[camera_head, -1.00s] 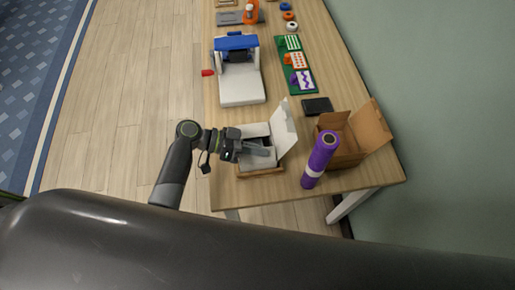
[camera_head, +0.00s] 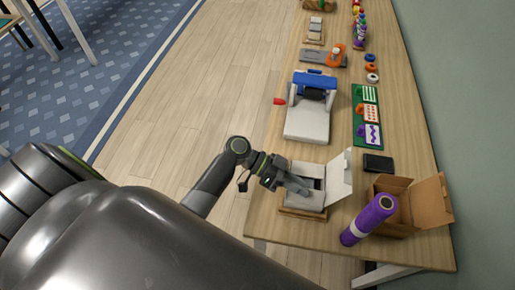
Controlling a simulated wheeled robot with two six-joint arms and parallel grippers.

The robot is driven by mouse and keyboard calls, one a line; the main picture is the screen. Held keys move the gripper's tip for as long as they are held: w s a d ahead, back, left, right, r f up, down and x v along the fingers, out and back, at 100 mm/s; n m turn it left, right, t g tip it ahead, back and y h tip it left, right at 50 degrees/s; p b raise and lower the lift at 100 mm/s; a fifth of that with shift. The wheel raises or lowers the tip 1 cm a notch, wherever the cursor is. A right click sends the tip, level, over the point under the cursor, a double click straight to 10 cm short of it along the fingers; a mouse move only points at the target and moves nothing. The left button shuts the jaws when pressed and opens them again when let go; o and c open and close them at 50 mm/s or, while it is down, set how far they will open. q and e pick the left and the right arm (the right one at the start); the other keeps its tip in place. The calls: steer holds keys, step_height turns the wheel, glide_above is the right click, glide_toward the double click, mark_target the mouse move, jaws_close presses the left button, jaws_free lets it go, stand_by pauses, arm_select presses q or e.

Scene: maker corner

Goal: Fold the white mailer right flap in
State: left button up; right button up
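The white mailer (camera_head: 305,202) lies on a brown wooden base (camera_head: 303,214) near the front edge of the table. One tall white panel (camera_head: 340,178) of it stands up on its right side in the picture. My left gripper (camera_head: 304,189) reaches in from the left, low over the mailer's middle, and hides part of its inside. Its fingers are dark and small here, so I cannot tell their gap or whether they touch a flap. My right gripper is not in view.
A white and blue machine (camera_head: 307,122) and a green board (camera_head: 358,134) are farther back.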

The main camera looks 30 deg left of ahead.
arm_select(q)
steer(key=b+v, duration=0.3)
steer(key=v, duration=1.1)
steer(key=shift+a+r, duration=0.15)
steer(key=shift+a, duration=0.15)
steer(key=shift+s, duration=0.1)
